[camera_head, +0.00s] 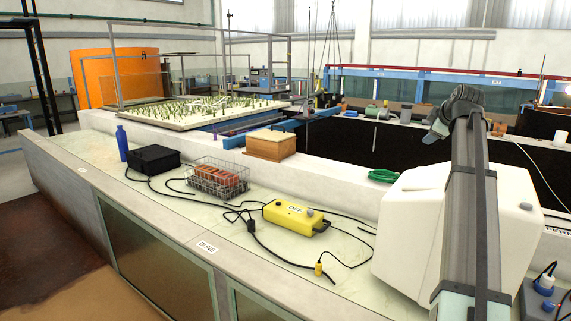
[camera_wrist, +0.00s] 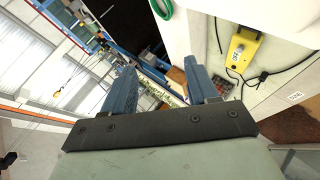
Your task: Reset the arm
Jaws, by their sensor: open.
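My arm rises at the right of the head view, in front of a white box-shaped body, and bends at the top. The wrist view is strongly tilted.
On the pale ledge are a yellow control box (camera_head: 293,217) with black cables, a wire basket (camera_head: 205,184), a black case (camera_head: 153,159), a blue bottle (camera_head: 122,143) and a wooden box (camera_head: 271,145). A green coil (camera_head: 383,176) lies near the white body.

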